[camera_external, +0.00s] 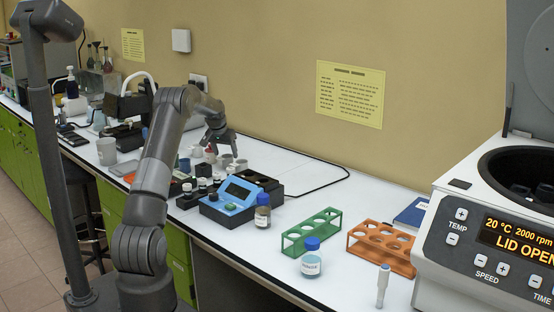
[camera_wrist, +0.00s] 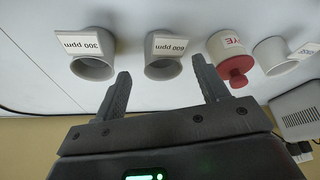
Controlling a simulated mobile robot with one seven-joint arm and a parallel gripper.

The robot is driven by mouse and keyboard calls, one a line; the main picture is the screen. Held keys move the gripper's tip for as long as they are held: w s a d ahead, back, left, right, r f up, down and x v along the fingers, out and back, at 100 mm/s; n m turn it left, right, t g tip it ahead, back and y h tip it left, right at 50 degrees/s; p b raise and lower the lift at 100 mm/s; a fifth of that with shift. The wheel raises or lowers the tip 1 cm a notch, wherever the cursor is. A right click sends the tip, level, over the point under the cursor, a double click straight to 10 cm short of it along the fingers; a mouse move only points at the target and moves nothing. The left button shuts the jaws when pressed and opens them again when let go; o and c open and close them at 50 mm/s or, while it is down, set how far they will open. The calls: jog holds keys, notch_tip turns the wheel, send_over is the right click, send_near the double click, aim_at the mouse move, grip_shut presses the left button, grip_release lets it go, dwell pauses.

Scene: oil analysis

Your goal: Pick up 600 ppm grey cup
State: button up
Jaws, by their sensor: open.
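The 600 ppm grey cup (camera_wrist: 163,68) stands in the wrist view with its label reading upside down. A similar grey cup labelled 300 ppm (camera_wrist: 92,67) is to its left. My gripper (camera_wrist: 162,82) is open and empty, with one finger to each side of the 600 ppm cup in the picture. I cannot tell whether the cup lies between the fingers or beyond them. In the external view my gripper (camera_external: 221,146) hangs over the small cups on the far part of the bench; which cup is the 600 ppm one cannot be read there.
A white container with a red cap (camera_wrist: 233,62) stands close to the right finger, with another white cup (camera_wrist: 272,54) beyond it. The external view shows a blue device (camera_external: 228,203), a green rack (camera_external: 311,231), an orange rack (camera_external: 382,250) and an open centrifuge (camera_external: 490,220).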

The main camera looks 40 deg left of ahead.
aim_at(228, 159)
jog(key=x, duration=0.5)
jog(key=shift+w+a+r, duration=0.1)
jog(key=shift+w+a, duration=0.05)
jog(key=c, duration=1.1)
